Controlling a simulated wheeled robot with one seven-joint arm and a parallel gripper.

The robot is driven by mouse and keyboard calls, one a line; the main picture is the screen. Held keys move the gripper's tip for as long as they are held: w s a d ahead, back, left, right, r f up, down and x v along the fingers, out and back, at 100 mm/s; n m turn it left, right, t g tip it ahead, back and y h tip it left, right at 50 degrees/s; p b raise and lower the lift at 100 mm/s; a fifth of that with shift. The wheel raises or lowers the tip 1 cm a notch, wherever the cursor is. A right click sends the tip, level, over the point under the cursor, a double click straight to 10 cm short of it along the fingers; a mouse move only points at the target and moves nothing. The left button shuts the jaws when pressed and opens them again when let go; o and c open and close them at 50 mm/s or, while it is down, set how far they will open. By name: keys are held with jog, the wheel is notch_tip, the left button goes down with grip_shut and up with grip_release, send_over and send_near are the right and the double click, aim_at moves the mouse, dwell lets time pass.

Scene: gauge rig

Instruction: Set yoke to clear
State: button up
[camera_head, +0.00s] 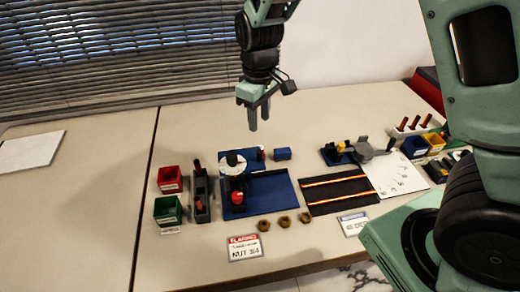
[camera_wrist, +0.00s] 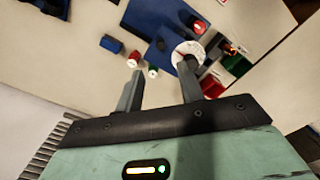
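I cannot tell for sure which part is the yoke. A gauge rig on a blue base plate (camera_head: 270,192) stands mid-table, with a white round dial (camera_head: 232,163) and a red knob (camera_head: 237,197). In the wrist view the white dial (camera_wrist: 187,54) appears just beyond the right fingertip, and the red knob (camera_wrist: 198,27) is above it. A second fixture (camera_head: 366,149), grey with a yellow part and a dark upright post, sits to the right. My gripper (camera_head: 259,112) hangs well above the table behind the blue plate. In the wrist view my gripper (camera_wrist: 160,82) has its fingers apart with nothing between.
A red bin (camera_head: 170,180), a green bin (camera_head: 168,210) and a grey tool holder (camera_head: 201,194) stand left. A blue block (camera_head: 282,154) sits behind the plate. The far left table is mostly clear.

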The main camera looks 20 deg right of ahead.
aim_at(259, 151)
notch_tip(259, 151, down, 13)
jog(key=shift+r+p, duration=0.1)
jog(key=shift+p, duration=0.8)
jog(key=shift+c, duration=0.4)
